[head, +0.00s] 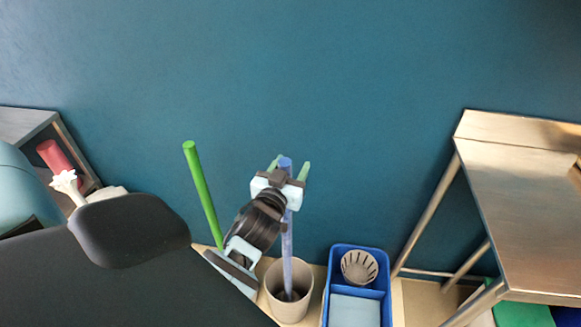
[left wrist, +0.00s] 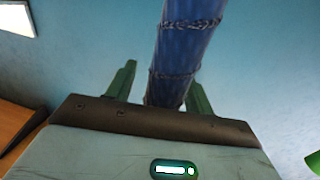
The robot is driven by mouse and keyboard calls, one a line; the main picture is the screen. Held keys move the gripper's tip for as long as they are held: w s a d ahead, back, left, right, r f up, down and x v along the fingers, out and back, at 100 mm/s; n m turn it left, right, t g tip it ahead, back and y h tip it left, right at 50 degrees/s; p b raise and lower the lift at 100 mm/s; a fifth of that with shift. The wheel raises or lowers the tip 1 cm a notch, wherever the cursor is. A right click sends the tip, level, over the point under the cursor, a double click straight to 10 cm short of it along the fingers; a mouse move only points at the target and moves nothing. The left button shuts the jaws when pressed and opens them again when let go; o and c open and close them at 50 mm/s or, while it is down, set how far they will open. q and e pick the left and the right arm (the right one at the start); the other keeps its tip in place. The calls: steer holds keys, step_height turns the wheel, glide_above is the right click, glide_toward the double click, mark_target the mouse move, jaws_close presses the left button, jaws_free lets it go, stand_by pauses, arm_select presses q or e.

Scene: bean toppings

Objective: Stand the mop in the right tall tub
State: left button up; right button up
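The mop's blue handle (head: 287,235) stands nearly upright, its lower end inside a tall beige tub (head: 304,300). The mop head is hidden or cannot be made out in the tub. My left gripper (head: 290,165) is at the top of the handle, with its green fingers apart on either side. In the left wrist view the blue handle (left wrist: 180,50) passes between the fingers of the gripper (left wrist: 160,80), with a visible gap on the left side; the gripper looks open. My right gripper is not in view.
A green pole (head: 203,190) leans left of my arm, its lower end hidden. A blue bin (head: 358,250) holding a slotted cup (head: 359,266) stands right of the tub. A metal table (head: 520,210) is farther right. A red object (head: 55,156) is on the far left.

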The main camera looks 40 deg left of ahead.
arm_select(q)
steer(key=shift+s+f, duration=0.1)
steer(key=shift+f, duration=0.05)
steer(key=shift+s+d, duration=0.15)
steer(key=shift+s, duration=0.15)
steer(key=v, duration=0.7)
steer(key=shift+b, duration=0.35)
stand_by(0.7)
